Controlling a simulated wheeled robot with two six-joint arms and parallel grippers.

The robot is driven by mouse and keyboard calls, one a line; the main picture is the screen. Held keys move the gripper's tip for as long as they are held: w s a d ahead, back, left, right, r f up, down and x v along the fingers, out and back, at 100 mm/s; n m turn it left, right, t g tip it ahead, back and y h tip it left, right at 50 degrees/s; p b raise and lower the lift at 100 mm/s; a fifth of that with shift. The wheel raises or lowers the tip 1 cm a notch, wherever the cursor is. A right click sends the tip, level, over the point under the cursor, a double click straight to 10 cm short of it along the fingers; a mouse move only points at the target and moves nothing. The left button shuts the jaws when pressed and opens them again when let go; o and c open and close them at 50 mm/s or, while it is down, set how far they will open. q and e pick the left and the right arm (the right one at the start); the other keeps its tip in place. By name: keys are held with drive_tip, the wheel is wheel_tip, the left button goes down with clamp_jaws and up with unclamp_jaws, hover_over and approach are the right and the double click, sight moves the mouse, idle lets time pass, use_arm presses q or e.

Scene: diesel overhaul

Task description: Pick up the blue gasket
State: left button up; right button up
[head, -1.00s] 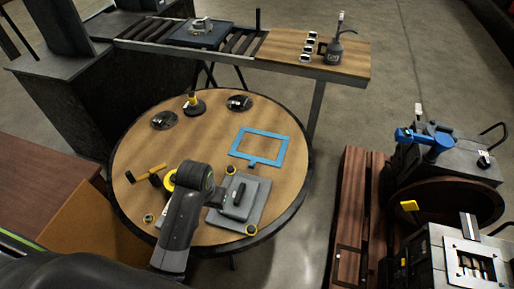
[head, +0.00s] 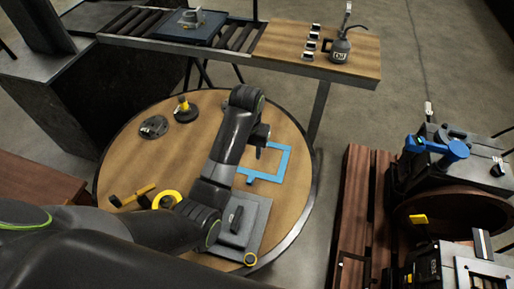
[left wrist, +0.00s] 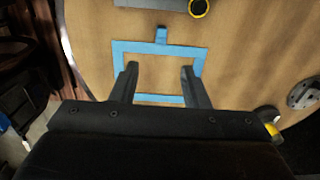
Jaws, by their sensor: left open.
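The blue gasket (head: 283,164), a flat rectangular frame with a small tab, lies on the round wooden table; my left arm hides part of its left side in the head view. My left gripper (head: 259,151) is over the gasket's far left part. In the left wrist view the gasket (left wrist: 140,47) lies below the open, empty fingers of my left gripper (left wrist: 160,72). The fingers overlap the frame's opening and its lower strip in that picture. I cannot tell how high they are above it. My right gripper is not in view.
A grey plate with a handle (head: 257,225) lies just nearer than the gasket. A yellow ring (head: 167,199), a yellow-handled tool (head: 135,195) and a black disc (head: 153,127) are left on the table (head: 150,165). A roller conveyor (head: 240,42) runs behind.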

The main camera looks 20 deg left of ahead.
use_arm(q)
drive_tip(key=f+b, duration=0.1)
drive_tip(key=f, duration=0.1)
hover_over(250, 179)
drive_tip(key=f, duration=0.9)
drive_tip(key=shift+s+d+f, duration=0.15)
drive_tip(key=shift+s+f, duration=0.05)
drive_tip(key=shift+f, duration=0.35)
drive_tip(key=f, duration=0.3)
drive_tip(key=shift+w+f, duration=0.3)
drive_tip(key=shift+f, duration=0.7)
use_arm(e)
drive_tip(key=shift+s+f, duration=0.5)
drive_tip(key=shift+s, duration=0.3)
use_arm(q)
clamp_jaws()
